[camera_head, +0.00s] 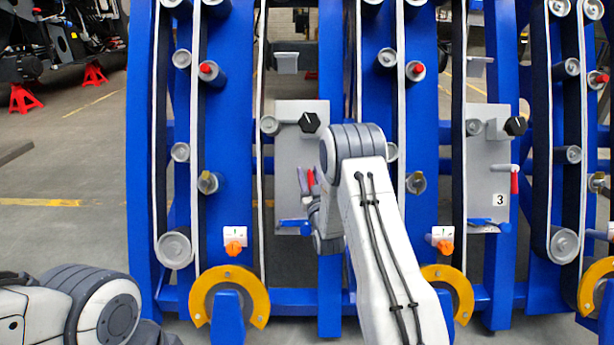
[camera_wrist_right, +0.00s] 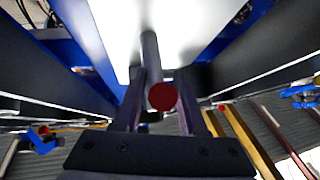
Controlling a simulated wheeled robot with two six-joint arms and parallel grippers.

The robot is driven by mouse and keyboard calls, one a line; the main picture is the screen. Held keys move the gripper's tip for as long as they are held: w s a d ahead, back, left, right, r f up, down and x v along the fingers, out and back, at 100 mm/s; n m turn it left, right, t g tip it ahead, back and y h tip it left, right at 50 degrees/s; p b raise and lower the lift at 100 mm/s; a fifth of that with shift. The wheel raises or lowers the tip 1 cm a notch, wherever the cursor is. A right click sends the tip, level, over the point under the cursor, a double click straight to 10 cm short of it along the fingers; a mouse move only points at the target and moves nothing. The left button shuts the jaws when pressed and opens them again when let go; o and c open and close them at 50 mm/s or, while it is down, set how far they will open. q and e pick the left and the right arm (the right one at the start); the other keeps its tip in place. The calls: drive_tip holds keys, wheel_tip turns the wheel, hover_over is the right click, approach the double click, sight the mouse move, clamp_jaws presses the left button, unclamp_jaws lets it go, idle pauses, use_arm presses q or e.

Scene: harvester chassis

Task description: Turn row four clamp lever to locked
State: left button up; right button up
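A clamp lever with a red grip (camera_head: 310,178) is on the middle grey panel (camera_head: 288,150). My right arm partly covers it and hides any row number there. In the right wrist view a grey lever bar with a round red end (camera_wrist_right: 162,97) points toward the camera. My right gripper (camera_wrist_right: 160,85) has one finger on each side of that bar. A gap shows on the right side, so the fingers look open around it. In the head view my right gripper is mostly hidden behind its arm. My left arm shows at lower left; its gripper is out of view.
The right panel (camera_head: 483,150), marked 3, carries a similar lever (camera_head: 514,181), its red grip hanging down. Blue uprights (camera_head: 228,120) and dark belts on rollers flank the panels. Yellow half rings (camera_head: 205,291) stand below. Floor is open at left.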

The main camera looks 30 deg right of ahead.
drive_tip(key=shift+f, duration=0.1)
drive_tip(key=shift+s, duration=0.3)
drive_tip(key=p+v, duration=0.2)
drive_tip(key=v, duration=0.8)
